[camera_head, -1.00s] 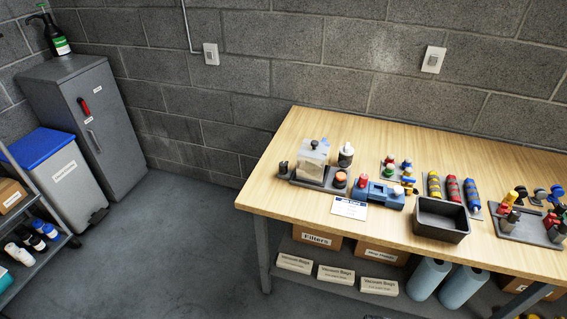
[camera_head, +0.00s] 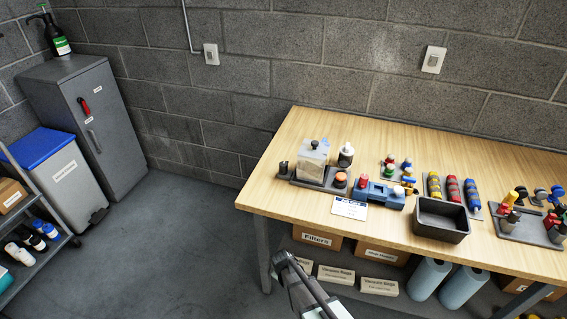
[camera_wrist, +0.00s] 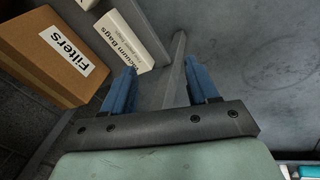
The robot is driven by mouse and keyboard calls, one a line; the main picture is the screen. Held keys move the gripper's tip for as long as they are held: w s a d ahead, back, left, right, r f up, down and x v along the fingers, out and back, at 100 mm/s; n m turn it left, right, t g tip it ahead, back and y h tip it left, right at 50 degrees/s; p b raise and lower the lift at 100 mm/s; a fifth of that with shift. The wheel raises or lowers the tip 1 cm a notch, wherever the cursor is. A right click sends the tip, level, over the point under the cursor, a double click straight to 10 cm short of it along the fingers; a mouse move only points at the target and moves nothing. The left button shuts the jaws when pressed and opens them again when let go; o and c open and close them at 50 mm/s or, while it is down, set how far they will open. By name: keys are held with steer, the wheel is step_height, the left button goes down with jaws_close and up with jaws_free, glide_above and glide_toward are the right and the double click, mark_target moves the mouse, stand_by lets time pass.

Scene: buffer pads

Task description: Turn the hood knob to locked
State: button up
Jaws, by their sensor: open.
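The clear hood (camera_head: 312,160) stands on a dark base (camera_head: 318,181) at the left end of the bench. A dark knob (camera_head: 314,144) sits on top of the hood, and another small dark knob (camera_head: 283,168) stands at the base's left end. Which one locks the hood, and its setting, is too small to tell. My gripper shows at the bottom of the head view, below the bench's front edge, well away from the hood. In the wrist view my gripper (camera_wrist: 161,82) has two blue fingers apart with nothing between them.
The wooden bench (camera_head: 285,208) carries a blue fixture (camera_head: 380,195), a black bin (camera_head: 441,219) and colored rollers (camera_head: 453,189). The shelf below holds a Filters box (camera_wrist: 52,55), white Vacuum Bags boxes (camera_wrist: 118,40) and blue rolls (camera_head: 428,280). The floor at left is free.

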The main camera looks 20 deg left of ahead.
steer(key=w+a+r+n+t+y, duration=0.1)
steer(key=a+r+n+y, duration=0.3)
steer(key=a, duration=0.9)
steer(key=w+a+r+n+t+h, duration=0.15)
steer(key=a+r, duration=0.45)
steer(key=a, duration=0.6)
steer(key=w+a+r+n+t, duration=0.1)
steer(key=w+a+r, duration=0.2)
steer(key=a+r, duration=0.25)
steer(key=w+a+r+n+t, duration=0.1)
steer(key=w+a+r, duration=0.25)
steer(key=r, duration=0.35)
step_height(320, 180, up, 31)
steer(key=n+g+h, duration=0.2)
steer(key=g+h, duration=0.1)
steer(key=g, duration=0.5)
glide_above(283, 164)
step_height(283, 164, down, 14)
steer(key=shift+w+f, duration=0.1)
